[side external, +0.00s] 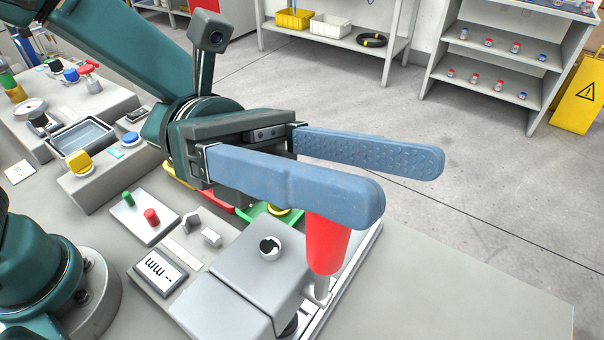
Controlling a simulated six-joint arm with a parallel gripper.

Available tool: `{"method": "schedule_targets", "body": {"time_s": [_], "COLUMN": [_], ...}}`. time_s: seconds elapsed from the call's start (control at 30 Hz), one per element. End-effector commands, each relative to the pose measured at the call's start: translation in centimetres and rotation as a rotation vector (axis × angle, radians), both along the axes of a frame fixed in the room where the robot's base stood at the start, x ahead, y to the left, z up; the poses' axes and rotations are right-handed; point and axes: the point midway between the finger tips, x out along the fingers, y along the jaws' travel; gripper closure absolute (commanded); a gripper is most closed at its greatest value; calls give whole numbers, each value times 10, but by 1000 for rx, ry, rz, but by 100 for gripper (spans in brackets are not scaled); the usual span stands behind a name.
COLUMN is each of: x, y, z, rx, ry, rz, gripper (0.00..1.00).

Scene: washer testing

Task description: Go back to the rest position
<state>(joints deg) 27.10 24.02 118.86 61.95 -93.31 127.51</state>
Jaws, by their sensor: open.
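My gripper (410,182) is in the middle of the side external view, with its two long blue fingers spread well apart. Nothing is between the fingers. It hangs above the grey test device (236,289) on the bench. The near finger passes in front of the upper end of the red handle (325,246) at the device's right side. I cannot tell whether finger and handle touch. My arm comes in from the upper left.
A panel (144,219) with green and red buttons and a small display (160,273) sit left of the device. Green and red trays are partly hidden under my gripper. The bench (480,300) is bare at right. Shelves (510,60) stand behind.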

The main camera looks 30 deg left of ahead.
Motion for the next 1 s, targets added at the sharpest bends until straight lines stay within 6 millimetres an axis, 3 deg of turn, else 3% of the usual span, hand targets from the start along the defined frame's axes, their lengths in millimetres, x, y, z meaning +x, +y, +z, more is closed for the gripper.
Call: {"method": "schedule_targets", "body": {"time_s": [0.17,0.33,0.5,0.6,0.77,0.9,1.0], "x": [49,101,147,160,156,129,99], "y": [7,34,92,134,199,246,269], "z": [0,-1,-7,-14,-34,-58,-76], "rx": [105,138,44,-82,-381,-731,-1020], "ry": [194,491,911,1176,1599,1952,2184], "rz": [208,451,737,887,1075,1176,1211], "gripper": [37,37,37,37,37,37,37]}}
